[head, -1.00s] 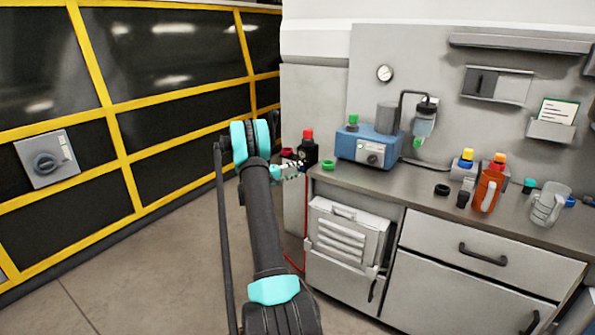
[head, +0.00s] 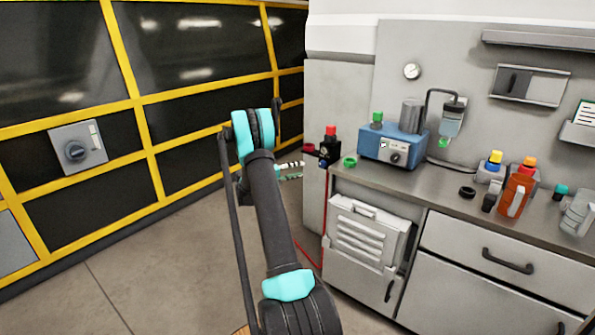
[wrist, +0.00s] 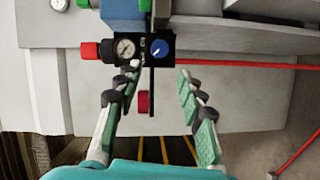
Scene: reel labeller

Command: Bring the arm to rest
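My arm rises in the middle of the head view, a dark link with teal joints standing in front of the floor and the yellow-framed panels. My gripper (head: 290,172) shows at the end of it, left of the bench's near corner, small and partly hidden by the arm. In the wrist view my gripper (wrist: 156,75) has its two green-padded fingers spread apart with nothing held between them. A black regulator block with a dial gauge (wrist: 125,48) and a blue knob (wrist: 159,49) lies beyond the fingertips.
A red line (wrist: 240,65) runs along the bench. Floor at left is clear.

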